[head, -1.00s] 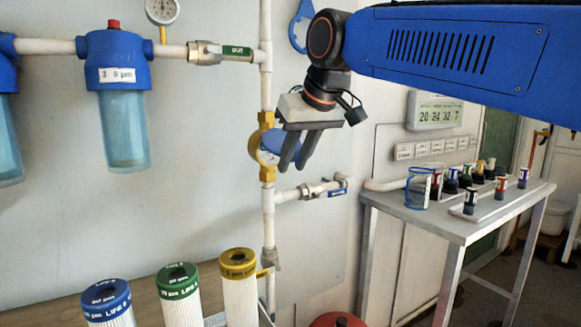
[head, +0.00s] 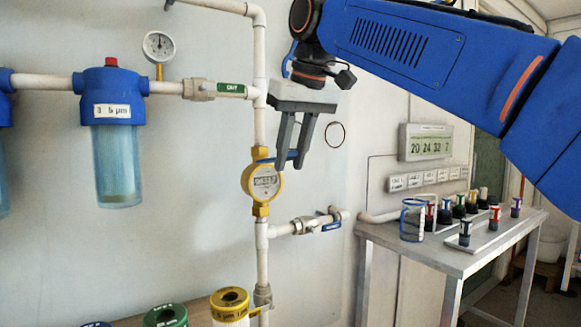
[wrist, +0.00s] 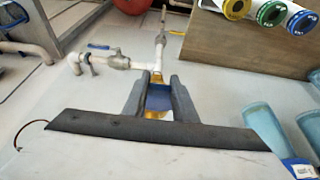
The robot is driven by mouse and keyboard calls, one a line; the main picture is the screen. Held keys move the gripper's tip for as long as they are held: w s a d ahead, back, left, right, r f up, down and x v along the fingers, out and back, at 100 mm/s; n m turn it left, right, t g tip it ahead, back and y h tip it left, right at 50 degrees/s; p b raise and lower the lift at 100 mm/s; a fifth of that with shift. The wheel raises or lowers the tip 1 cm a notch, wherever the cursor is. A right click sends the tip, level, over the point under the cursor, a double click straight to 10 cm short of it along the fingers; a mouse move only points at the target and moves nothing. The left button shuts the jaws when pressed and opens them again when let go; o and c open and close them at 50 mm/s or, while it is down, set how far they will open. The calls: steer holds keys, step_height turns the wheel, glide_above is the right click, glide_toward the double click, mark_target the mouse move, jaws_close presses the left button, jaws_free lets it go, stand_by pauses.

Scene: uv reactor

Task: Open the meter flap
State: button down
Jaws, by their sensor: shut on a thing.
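The yellow water meter (head: 262,182) sits on the vertical white pipe, and its pale dial shows in the head view. Its blue flap (head: 276,158) stands out from the top of the meter, seen nearly edge-on, clear of the dial. My gripper (head: 290,160) points down at the meter's upper right, its two grey fingers shut on the flap. In the wrist view the blue flap (wrist: 158,99) lies between the fingers of my gripper (wrist: 159,88). Only bits of the yellow meter show there, and the rest is hidden behind the flap.
A pipe branch with a blue-handled valve (head: 327,226) lies below right of the meter. A green-handled valve (head: 230,90) and a gauge (head: 158,45) are at upper left. Filter cartridges (head: 230,303) stand below. A metal table (head: 470,255) with small bottles is at right.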

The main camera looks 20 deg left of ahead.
steer(key=shift+w+a+r, duration=0.2)
steer(key=shift+r, duration=0.25)
stand_by(0.3)
steer(key=c, duration=1.4)
jaws_free()
steer(key=shift+c, duration=0.2)
steer(key=v, duration=0.7)
steer(key=shift+r, duration=0.25)
